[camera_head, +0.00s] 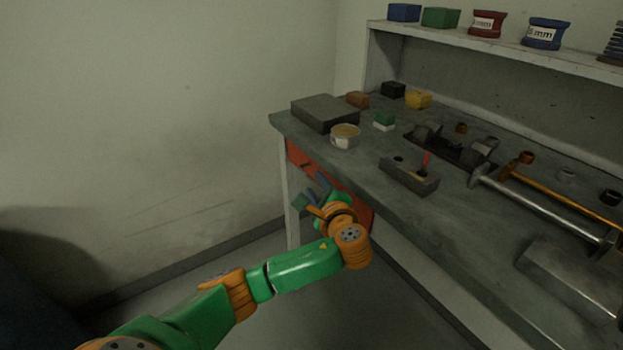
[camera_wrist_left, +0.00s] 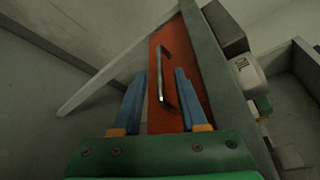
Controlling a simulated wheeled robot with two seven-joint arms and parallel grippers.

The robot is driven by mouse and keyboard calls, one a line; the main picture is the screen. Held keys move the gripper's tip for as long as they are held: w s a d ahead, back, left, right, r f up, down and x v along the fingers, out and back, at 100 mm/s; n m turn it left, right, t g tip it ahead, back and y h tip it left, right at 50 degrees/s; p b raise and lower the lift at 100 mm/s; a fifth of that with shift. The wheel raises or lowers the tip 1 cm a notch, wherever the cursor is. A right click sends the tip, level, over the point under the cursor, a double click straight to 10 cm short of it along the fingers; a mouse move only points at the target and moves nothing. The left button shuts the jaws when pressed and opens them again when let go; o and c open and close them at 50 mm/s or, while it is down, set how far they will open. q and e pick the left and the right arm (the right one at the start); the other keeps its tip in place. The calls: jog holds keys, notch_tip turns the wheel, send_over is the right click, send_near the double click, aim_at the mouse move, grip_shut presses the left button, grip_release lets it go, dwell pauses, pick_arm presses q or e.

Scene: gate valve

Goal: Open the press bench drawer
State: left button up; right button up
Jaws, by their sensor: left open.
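The press bench drawer has an orange-red front (camera_head: 299,156) under the left end of the grey bench top (camera_head: 285,123). The left wrist view shows the drawer front (camera_wrist_left: 193,57) with a curved metal handle (camera_wrist_left: 166,78) on it. The drawer looks shut. My left gripper (camera_head: 312,192) is in front of the drawer, and my own wrist hides part of the front. In the left wrist view my left gripper (camera_wrist_left: 158,88) is open, with one blue finger on each side of the handle. Whether a finger touches it I cannot tell. My right gripper is not in view.
On the bench top are a dark grey block (camera_head: 325,112), a round tin (camera_head: 345,136), a small holder (camera_head: 409,176) and long metal bars (camera_head: 535,207). A shelf (camera_head: 480,42) with several boxes and spools stands behind. The floor at the left is clear.

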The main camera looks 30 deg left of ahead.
aim_at(313, 182)
pick_arm(q)
jog(key=x, duration=0.4)
jog(key=shift+w+a+f, duration=0.1)
jog(key=shift+f, duration=0.05)
grip_shut()
dwell(1.2)
